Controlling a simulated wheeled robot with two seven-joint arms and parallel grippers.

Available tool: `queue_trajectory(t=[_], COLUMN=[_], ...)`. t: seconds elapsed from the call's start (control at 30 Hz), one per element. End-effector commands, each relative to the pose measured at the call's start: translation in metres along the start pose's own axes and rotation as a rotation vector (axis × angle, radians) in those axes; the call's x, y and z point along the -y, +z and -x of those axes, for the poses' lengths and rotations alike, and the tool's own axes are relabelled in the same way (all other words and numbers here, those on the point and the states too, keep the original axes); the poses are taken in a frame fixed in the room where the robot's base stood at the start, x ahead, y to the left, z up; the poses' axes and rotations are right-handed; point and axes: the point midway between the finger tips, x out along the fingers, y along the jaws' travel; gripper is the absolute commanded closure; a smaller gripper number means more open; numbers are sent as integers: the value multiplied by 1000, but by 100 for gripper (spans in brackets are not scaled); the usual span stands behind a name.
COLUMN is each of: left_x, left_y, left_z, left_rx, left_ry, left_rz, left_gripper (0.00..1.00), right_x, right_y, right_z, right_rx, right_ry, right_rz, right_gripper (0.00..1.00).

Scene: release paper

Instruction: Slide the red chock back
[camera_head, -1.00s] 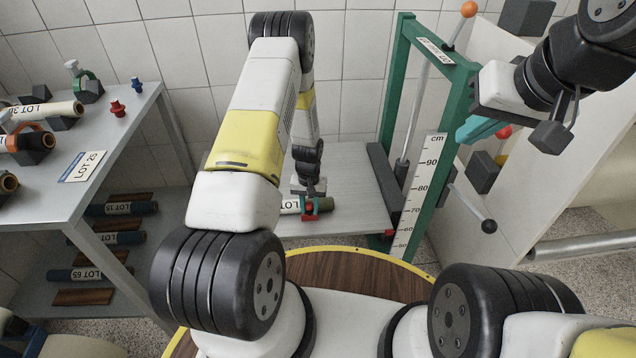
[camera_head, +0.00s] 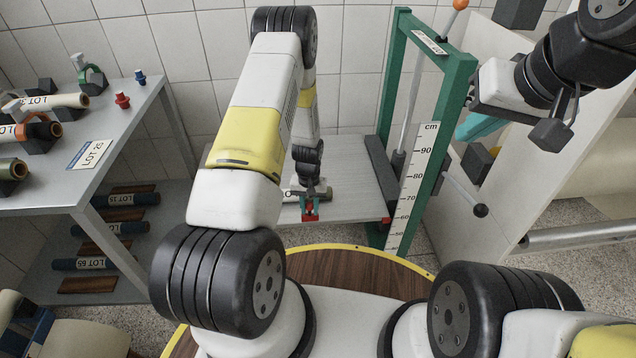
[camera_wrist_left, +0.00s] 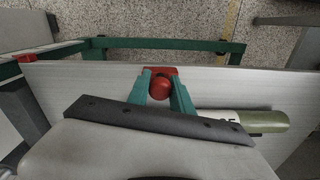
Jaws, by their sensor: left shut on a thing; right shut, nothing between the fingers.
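The red chock (camera_wrist_left: 160,86) sits between the teal fingers of my left gripper (camera_wrist_left: 164,92), close to the platform edge in the left wrist view. In the head view my left gripper (camera_head: 310,205) is low over the grey platform (camera_head: 352,190), and the chock (camera_head: 310,217) shows just below it, near the platform's front edge. A pale roll with a green end (camera_wrist_left: 266,122) lies apart from the chock; a dark bar of my gripper partly covers it. My right gripper (camera_head: 475,126) is shut and empty, raised at the right beside the green frame.
The green frame (camera_head: 455,85) with a cm scale (camera_head: 415,185) stands right of the platform. A lever with a black knob (camera_head: 480,210) sticks out from it. A grey shelf (camera_head: 120,125) with several rolls stands at the left.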

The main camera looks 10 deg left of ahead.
Motion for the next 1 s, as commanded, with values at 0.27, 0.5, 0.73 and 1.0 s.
queue_trajectory(t=[0.27,0.5,0.73,1.0], left_x=[-1,-1,-1,-1], left_y=[4,2,2,3], left_z=[-1,4,40,73], left_rx=[9,6,5,7], left_ry=[0,0,1,1], left_rz=[-1,0,-1,-1], left_gripper=[56,56,56,56], right_x=[0,0,0,0], right_y=[0,0,0,0], right_z=[0,0,0,0], right_rx=[0,0,0,0], right_ry=[0,0,0,0], right_rz=[0,0,0,0], right_gripper=[100,100,100,100])
